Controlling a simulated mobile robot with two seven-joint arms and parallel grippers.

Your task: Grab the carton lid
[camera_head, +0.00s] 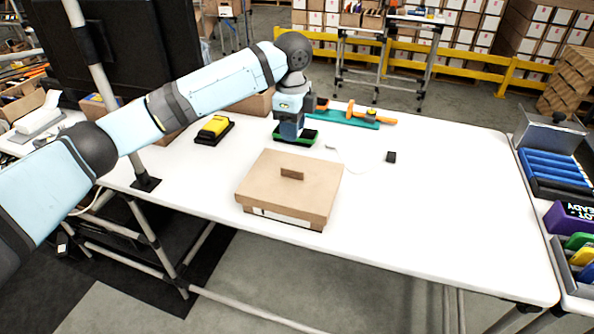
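The brown carton lid (262,184) sits on a low carton (285,221) near the front edge of the white table. A small upright cardboard tab (292,174) stands at the middle of the lid. My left gripper (291,134) points down over the table behind the lid, apart from it, above or beside a dark green item (309,137). Its fingers are too small and dark to tell whether they are open. My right gripper is out of view.
A yellow and black device (214,129) lies left of my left gripper. Orange and teal tools (352,116) lie at the back, and a small black block (391,157) lies to the right. A blue roller unit (553,167) stands far right. The table's right half (450,200) is clear.

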